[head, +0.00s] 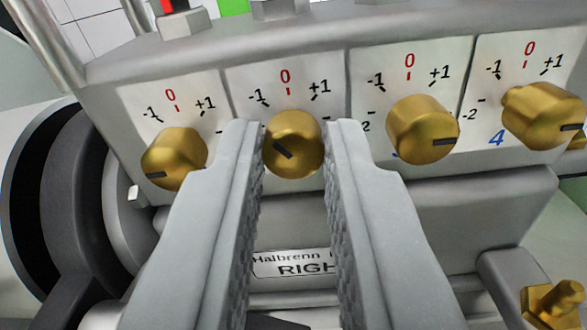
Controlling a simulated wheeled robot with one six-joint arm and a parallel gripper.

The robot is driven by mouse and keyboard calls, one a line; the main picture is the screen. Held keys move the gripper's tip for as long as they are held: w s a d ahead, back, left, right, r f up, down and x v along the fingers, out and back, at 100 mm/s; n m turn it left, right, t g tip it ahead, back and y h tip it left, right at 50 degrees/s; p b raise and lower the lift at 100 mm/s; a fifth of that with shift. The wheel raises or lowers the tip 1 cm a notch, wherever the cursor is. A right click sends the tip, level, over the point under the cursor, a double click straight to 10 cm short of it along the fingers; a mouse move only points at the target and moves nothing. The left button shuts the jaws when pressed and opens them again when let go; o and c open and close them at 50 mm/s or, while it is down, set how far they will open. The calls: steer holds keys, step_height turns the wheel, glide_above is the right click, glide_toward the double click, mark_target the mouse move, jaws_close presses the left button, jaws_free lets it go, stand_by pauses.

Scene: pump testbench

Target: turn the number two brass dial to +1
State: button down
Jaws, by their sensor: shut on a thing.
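Several brass dials stand in a row on a grey panel, each under a white scale with a red 0. The second dial from the left (294,144) sits between the two grey fingers of my gripper (295,150), which are shut on its sides. Its dark mark is on the left of its face and slants from upper left to lower right. Its scale (287,95) shows -1, 0 and +1 above the dial. The mark does not point at +1. Its number label is hidden. The rightmost dial's plate shows a blue 4.
The left dial (174,158) and the third dial (423,130) stand close outside my fingers. The fourth dial (543,118) is at the right. A nameplate (291,264) reading "RIGH", partly hidden, is below. A brass fitting (553,304) is at lower right, a dark round part (60,200) at left.

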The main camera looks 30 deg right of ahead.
steer(key=shift+m, duration=1.4)
steer(key=c, duration=1.6)
jaws_free()
steer(key=shift+a, duration=0.1)
steer(key=v, duration=1.7)
steer(key=shift+s+a, duration=0.1)
steer(key=shift+s, duration=0.1)
